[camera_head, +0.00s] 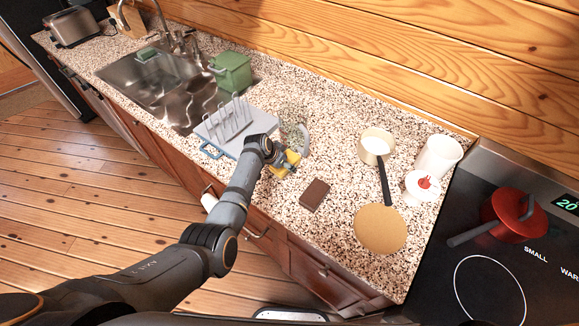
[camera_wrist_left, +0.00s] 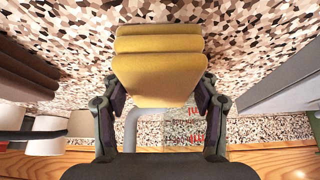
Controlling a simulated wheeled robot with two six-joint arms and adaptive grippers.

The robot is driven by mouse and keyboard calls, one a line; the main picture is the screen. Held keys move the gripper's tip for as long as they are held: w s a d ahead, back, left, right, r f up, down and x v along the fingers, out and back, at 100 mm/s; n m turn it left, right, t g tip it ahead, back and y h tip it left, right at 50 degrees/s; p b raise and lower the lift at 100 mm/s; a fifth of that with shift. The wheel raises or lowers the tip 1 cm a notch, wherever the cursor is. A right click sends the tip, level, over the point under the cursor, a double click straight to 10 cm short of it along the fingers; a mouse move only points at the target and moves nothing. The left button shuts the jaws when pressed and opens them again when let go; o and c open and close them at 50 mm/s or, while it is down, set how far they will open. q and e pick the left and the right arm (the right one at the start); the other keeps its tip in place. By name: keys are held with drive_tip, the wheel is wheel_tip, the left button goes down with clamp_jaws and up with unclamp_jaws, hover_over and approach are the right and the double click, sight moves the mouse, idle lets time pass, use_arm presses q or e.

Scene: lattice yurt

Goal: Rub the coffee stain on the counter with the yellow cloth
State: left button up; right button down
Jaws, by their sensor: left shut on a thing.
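The yellow cloth (camera_head: 287,166) is at my left gripper (camera_head: 279,158), over the front part of the speckled counter (camera_head: 335,144). In the left wrist view the cloth (camera_wrist_left: 158,65) is a folded pad between the two fingers of the gripper (camera_wrist_left: 160,98), which is shut on it. Whether the cloth touches the counter is hard to tell. I cannot make out the coffee stain in either view; the speckled pattern, the cloth or the arm may hide it. My right gripper is not in view.
A brown block (camera_head: 315,194) lies just right of the cloth. A clear measuring jug (camera_head: 294,117) is close behind the gripper, and a drying rack (camera_head: 227,127) is to the left. A pan (camera_head: 377,147), round board (camera_head: 380,228) and white canister (camera_head: 438,155) stand further right.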

use_arm(q)
drive_tip(key=shift+w+a+f, duration=0.25)
drive_tip(key=shift+a+f, duration=0.05)
drive_tip(key=shift+a, duration=0.4)
drive_tip(key=shift+w+a+r, duration=0.15)
drive_tip(key=shift+w+a, duration=0.1)
drive_tip(key=shift+a, duration=0.05)
drive_tip(key=shift+w+a+b, duration=0.9)
drive_tip(key=shift+a+b, duration=0.15)
drive_tip(key=shift+a, duration=0.15)
drive_tip(key=shift+w+a+r, duration=0.15)
drive_tip(key=shift+w+a, duration=0.05)
drive_tip(key=shift+w+a+b, duration=0.35)
drive_tip(key=shift+a+b, duration=0.15)
drive_tip(key=shift+b, duration=0.05)
drive_tip(key=shift+w+a+b, duration=0.65)
drive_tip(key=shift+a+b, duration=0.05)
drive_tip(key=shift+a, duration=0.2)
drive_tip(key=shift+r, duration=0.1)
